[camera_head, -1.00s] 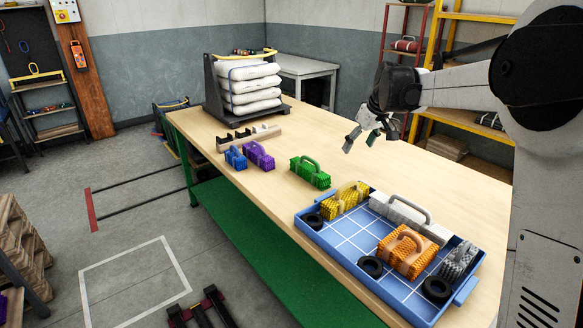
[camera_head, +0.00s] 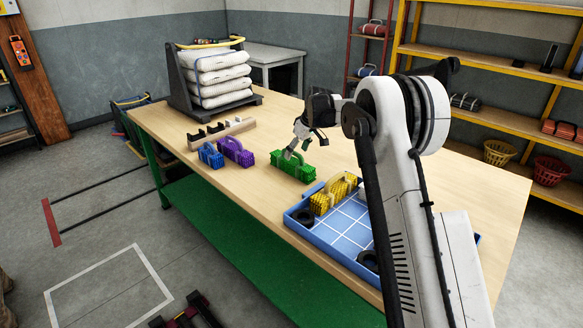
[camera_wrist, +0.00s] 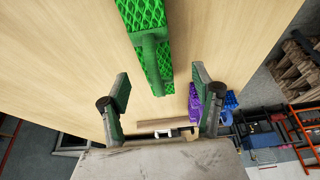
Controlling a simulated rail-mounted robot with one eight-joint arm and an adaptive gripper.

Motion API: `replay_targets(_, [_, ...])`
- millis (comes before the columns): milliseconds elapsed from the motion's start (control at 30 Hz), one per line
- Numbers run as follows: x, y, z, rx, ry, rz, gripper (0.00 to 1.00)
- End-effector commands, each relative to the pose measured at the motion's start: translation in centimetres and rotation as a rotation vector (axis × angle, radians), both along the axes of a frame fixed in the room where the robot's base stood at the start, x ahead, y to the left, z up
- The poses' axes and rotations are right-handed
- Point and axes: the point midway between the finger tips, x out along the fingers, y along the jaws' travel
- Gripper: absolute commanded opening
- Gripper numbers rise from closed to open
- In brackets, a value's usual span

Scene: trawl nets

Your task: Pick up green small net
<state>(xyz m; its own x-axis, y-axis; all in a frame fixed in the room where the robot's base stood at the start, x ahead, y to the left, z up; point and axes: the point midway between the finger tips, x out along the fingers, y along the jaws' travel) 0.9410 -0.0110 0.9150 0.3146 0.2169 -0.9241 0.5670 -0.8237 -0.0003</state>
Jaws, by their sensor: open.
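The green small net (camera_head: 292,167) is a textured green block with a handle on top, lying on the wooden table between the purple net and the blue tray. In the wrist view the green net (camera_wrist: 154,60) lies ahead of my fingers, its near end between their lines, with its handle facing the camera. My gripper (camera_head: 304,148) is just above and behind the net in the head view. In the wrist view my gripper (camera_wrist: 161,92) is open with nothing held. I cannot tell whether a fingertip touches the net.
A purple net (camera_head: 236,152) and a blue net (camera_head: 210,156) stand left of the green one, before a wooden rack (camera_head: 222,132). A blue tray (camera_head: 325,238) holding a yellow net (camera_head: 332,195) is close on the right. White stacked bundles (camera_head: 218,78) stand behind.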

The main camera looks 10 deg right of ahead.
Motion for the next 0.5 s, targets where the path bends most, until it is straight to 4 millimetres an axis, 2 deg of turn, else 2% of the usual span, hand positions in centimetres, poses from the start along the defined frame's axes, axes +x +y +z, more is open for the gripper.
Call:
replay_targets(100, [0.5,0.3,-1.6,0.000,0.000,0.000,0.62])
replay_targets(500, [1.6,0.6,-3.9,0.000,0.000,0.000,0.62])
